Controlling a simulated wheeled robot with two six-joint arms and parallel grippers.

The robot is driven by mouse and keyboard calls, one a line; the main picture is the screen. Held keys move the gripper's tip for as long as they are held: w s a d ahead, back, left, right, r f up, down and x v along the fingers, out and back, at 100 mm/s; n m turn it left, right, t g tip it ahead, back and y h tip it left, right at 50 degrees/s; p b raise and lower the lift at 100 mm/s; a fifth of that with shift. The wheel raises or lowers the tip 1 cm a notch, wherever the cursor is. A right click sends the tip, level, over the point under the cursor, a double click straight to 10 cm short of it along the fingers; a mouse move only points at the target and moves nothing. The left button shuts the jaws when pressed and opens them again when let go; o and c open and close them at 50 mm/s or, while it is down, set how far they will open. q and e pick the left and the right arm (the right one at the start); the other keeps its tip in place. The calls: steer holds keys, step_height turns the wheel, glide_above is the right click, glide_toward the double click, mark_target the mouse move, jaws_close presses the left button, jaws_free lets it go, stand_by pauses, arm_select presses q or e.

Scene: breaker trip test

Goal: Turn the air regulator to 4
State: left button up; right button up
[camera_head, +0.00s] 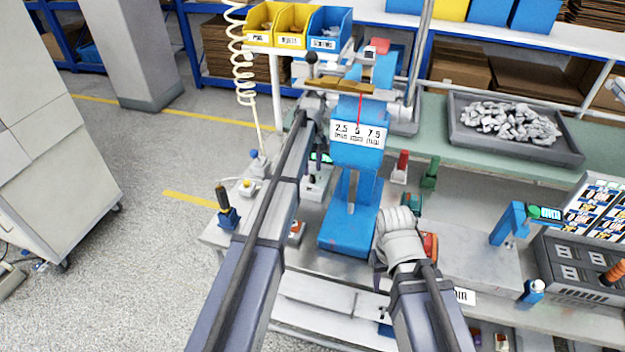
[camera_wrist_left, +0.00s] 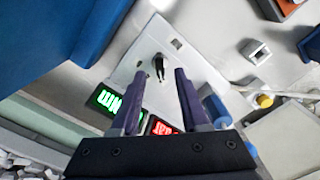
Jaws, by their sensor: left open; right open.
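The likely air regulator is the small grey fitting with a blue knob (camera_head: 257,161) at the end of the coiled hose, left of the blue press. Its blue cylinder (camera_wrist_left: 216,110) shows in the left wrist view, right of the fingers; no scale on it is readable. My left gripper (camera_wrist_left: 160,72) is open and empty above a white panel (camera_wrist_left: 165,52) with a black lever (camera_wrist_left: 158,67) between the fingertips in view; contact cannot be told. My right gripper (camera_head: 383,262) is low beside the press base, its jaws mostly hidden by my wrist.
The blue press (camera_head: 357,150) carries a 2.5–5–7.5 scale. A white block with a yellow button (camera_head: 247,187) and a blue stand with a black handle (camera_head: 227,212) are left of my left arm. A tray of grey parts (camera_head: 460,140) is at back right.

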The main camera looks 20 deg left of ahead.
mark_target(312, 175)
arm_select(q)
step_height(312, 175, down, 4)
steer(key=shift+r+b, duration=0.25)
steer(key=shift+b, duration=1)
jaws_close()
